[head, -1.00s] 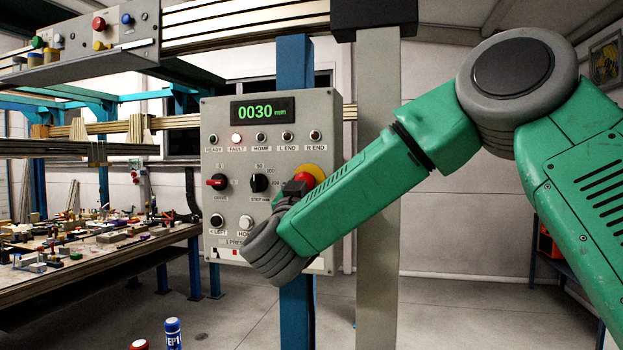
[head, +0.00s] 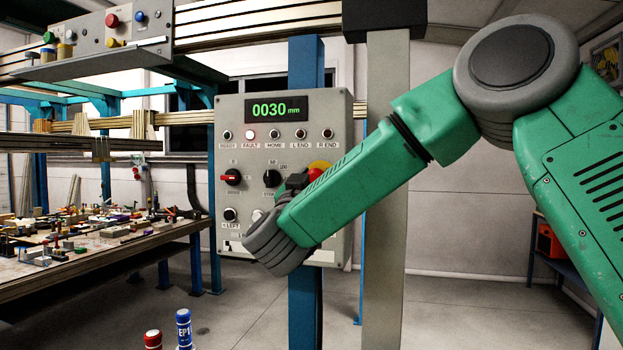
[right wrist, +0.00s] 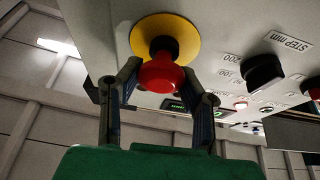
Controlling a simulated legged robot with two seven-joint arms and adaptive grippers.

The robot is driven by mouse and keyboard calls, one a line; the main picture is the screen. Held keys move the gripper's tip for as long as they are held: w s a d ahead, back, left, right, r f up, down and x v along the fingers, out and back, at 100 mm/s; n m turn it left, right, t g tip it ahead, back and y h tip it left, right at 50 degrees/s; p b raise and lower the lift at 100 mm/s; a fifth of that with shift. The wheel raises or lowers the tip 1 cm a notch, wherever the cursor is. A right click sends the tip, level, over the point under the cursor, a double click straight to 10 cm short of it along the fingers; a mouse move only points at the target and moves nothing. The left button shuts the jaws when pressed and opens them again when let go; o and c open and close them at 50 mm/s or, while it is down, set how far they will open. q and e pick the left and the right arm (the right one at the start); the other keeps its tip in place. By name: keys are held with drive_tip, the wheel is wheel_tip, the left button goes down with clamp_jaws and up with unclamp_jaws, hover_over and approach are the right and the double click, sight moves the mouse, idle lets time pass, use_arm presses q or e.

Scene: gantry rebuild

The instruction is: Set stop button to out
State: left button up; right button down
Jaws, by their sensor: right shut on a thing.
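The stop button, a red mushroom head (head: 316,173) on a yellow disc, sits on the right side of the grey control panel (head: 226,150). My right forearm and wrist partly hide it in the head view. In the right wrist view the red head (right wrist: 161,76) shows whole, standing out from the yellow disc (right wrist: 180,28) on a dark stem. My right gripper (right wrist: 168,84) has one finger on each side of the red head and is shut on it. In the head view my right gripper (head: 298,182) is mostly hidden. My left gripper is not in view.
The panel display (head: 276,109) reads 0030 mm, and the fault lamp (head: 250,134) is lit. A black step knob (head: 271,178) and a red-marked selector (head: 231,177) sit left of the button. A cluttered workbench (head: 120,255) stands at left. Open floor lies below the panel.

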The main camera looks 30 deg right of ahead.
drive_tip(key=c, duration=1.3)
unclamp_jaws()
drive_tip(key=shift+w+a+f, duration=0.1)
drive_tip(key=shift+a, duration=0.15)
drive_tip(key=shift+c, duration=0.2)
drive_tip(key=o, duration=0.3)
drive_tip(key=shift+d, duration=0.5)
drive_tip(key=shift+a+f, duration=0.1)
drive_tip(key=shift+a, duration=0.2)
drive_tip(key=v, duration=1.1)
drive_tip(key=shift+s+f, duration=0.3)
drive_tip(key=shift+s, duration=0.05)
